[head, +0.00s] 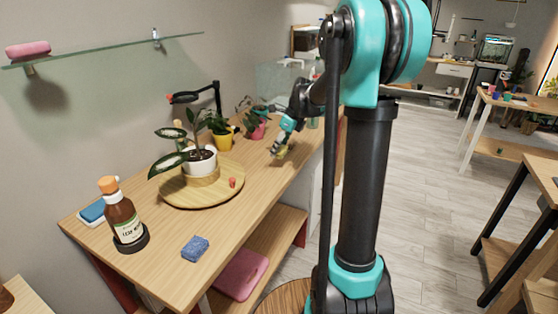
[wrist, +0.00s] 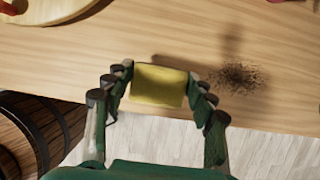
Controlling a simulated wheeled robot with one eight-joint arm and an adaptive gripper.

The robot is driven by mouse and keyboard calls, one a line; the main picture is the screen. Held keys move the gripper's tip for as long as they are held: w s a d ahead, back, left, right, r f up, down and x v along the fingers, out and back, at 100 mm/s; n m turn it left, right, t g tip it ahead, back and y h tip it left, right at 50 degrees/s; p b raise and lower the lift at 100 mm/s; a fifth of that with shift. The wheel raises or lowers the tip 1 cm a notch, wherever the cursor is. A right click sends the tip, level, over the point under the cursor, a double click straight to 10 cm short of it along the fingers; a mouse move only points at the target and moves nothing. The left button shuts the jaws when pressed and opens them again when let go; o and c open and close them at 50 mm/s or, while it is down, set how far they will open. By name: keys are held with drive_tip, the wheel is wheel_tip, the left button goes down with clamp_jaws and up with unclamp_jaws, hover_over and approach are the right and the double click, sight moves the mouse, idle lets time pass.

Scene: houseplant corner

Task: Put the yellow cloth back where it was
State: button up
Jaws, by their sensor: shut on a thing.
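The yellow cloth (wrist: 158,85) looks like a small folded block between the fingertips of my gripper (wrist: 158,92) in the wrist view. My gripper is shut on it, with fingers at its left and right sides. In the head view my gripper (head: 281,148) is over the far right part of the wooden table, and a little of the yellow cloth (head: 277,155) shows below it. In the wrist view the cloth is near the table's front edge; a shadow lies beside it. I cannot tell how high it is held.
Dark crumbs of soil (wrist: 238,77) lie right of the cloth on the table (head: 178,245). A round wooden board (head: 213,197) holds a plant in a white pot (head: 203,160). A brown bottle (head: 122,215) and a blue sponge (head: 195,249) stand nearer. A barrel (wrist: 35,128) is below the edge.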

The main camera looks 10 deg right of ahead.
sight(279, 167)
drive_tip(key=shift+f, duration=2.75)
drive_tip(key=o, duration=1.2)
drive_tip(key=shift+f, duration=0.15)
drive_tip(key=v, duration=1.2)
drive_tip(key=s+f+n+h, duration=0.1)
drive_tip(key=s+f+n, duration=0.4)
drive_tip(key=s+n, duration=0.3)
drive_tip(key=s+f+n+t+h, duration=0.1)
drive_tip(key=s+f+n, duration=0.5)
drive_tip(key=s+n, duration=0.2)
drive_tip(key=s+f+n+h, duration=0.1)
drive_tip(key=s+f+n, duration=0.5)
drive_tip(key=s+n, duration=0.3)
drive_tip(key=s, duration=0.3)
drive_tip(key=shift+d+f+h, duration=0.25)
drive_tip(key=shift+h, duration=0.15)
